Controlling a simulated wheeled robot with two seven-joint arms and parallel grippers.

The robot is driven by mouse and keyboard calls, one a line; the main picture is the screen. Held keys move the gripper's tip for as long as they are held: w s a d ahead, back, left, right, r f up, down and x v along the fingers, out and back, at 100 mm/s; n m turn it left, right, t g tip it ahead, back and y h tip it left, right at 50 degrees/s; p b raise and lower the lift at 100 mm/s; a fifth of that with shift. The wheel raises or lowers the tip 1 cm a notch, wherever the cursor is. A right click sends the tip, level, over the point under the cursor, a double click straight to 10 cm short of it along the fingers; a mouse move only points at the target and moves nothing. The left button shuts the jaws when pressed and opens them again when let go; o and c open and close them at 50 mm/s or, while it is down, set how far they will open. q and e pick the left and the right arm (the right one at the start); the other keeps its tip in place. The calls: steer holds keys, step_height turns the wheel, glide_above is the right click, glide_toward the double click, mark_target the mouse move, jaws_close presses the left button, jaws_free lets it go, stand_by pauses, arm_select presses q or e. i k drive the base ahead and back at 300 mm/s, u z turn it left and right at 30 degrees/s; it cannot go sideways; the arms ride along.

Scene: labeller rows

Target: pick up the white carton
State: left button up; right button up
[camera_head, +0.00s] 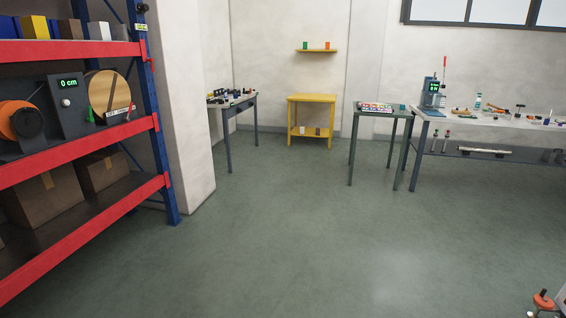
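A white carton (99,31) stands at the right end of a row of boxes on the top level of the red and blue shelf rack at the left. It is small in the picture and looks upright. A brown box (70,29) stands to its left.
The rack's red beam (75,51) and blue post (150,110) edge the shelf. A yellow table (312,98), a dark side table (235,105) and a long workbench (480,120) stand farther back. The middle floor is clear.

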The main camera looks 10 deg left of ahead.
mark_target(98, 31)
steer(key=u, duration=0.1)
steer(key=i, duration=2.25)
steer(key=u, duration=0.7)
steer(key=i, duration=2.3)
steer(key=u, duration=0.7)
steer(key=i, duration=0.3)
steer(key=u, duration=0.1)
